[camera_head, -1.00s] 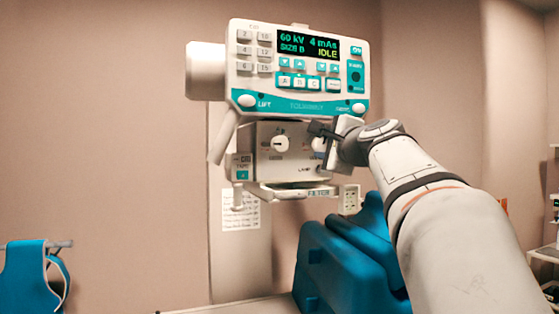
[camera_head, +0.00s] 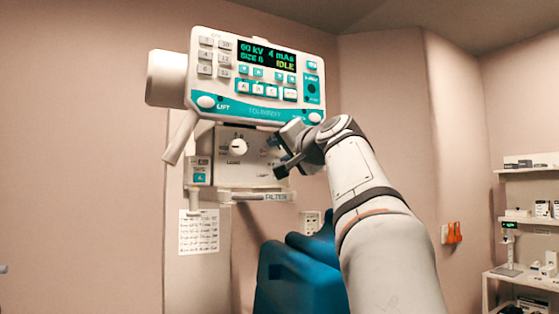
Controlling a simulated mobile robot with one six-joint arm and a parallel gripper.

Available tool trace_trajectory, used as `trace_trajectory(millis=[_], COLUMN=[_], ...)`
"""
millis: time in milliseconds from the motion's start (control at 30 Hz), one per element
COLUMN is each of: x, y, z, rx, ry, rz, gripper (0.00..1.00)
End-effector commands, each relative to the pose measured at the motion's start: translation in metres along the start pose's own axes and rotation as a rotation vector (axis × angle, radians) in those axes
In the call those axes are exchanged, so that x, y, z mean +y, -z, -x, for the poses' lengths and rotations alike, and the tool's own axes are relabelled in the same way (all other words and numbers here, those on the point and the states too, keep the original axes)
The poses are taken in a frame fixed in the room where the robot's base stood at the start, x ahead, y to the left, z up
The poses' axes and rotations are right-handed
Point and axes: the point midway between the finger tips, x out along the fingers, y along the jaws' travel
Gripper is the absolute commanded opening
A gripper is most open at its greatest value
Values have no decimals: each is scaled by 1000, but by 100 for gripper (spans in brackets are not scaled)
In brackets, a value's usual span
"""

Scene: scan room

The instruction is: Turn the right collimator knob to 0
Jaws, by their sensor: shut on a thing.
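The collimator box (camera_head: 217,170) hangs below the control panel (camera_head: 262,108). Its left knob (camera_head: 238,147) is white and in plain view. My gripper (camera_head: 277,156) is at the right part of the box's front face, with its dark fingers one above the other. It is shut on the right collimator knob, which the fingers hide. The knob's pointer and scale cannot be read from here.
The panel display (camera_head: 266,57) reads 60 kV, 4 mAs and IDLE. A handle (camera_head: 180,138) slants down at the left. A blue padded object (camera_head: 297,277) stands below. Shelves (camera_head: 528,215) are at the far right.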

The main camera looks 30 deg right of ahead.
Motion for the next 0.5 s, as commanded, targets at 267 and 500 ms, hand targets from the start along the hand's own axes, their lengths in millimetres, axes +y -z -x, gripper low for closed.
trace_trajectory(millis=[267,500], x=[3,3], y=[-1,-1], z=[0,-1], rx=[-12,-22], ry=[9,17], rz=[263,490], gripper=[10,10])
